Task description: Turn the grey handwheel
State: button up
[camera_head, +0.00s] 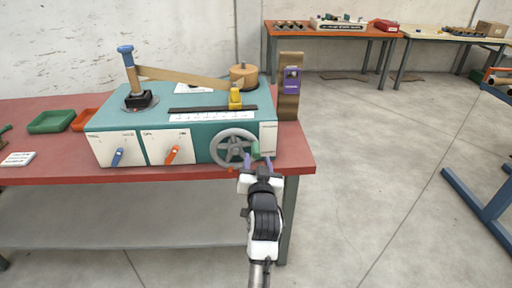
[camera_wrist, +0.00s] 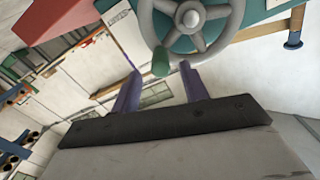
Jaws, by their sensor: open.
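The grey handwheel (camera_head: 233,148) is on the front right of the teal winder machine (camera_head: 200,137) on the red bench. It has several spokes and a green handle (camera_head: 255,150) at its right side. My gripper (camera_head: 257,164) is just in front of the handle, with its purple fingers apart. In the wrist view the handwheel (camera_wrist: 192,20) fills the upper middle, and the green handle (camera_wrist: 160,61) is at its lower left rim.
The red bench (camera_head: 40,173) carries a green tray (camera_head: 50,122) and an orange tray at left. An orange lever (camera_head: 172,154) and a blue lever (camera_head: 118,157) stick out of the machine's front. A wooden post (camera_head: 290,100) stands at its right end.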

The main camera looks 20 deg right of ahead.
aim_at(257, 156)
jog(key=shift+p+x, duration=0.5)
jog(key=shift+x, duration=2.3)
grip_shut()
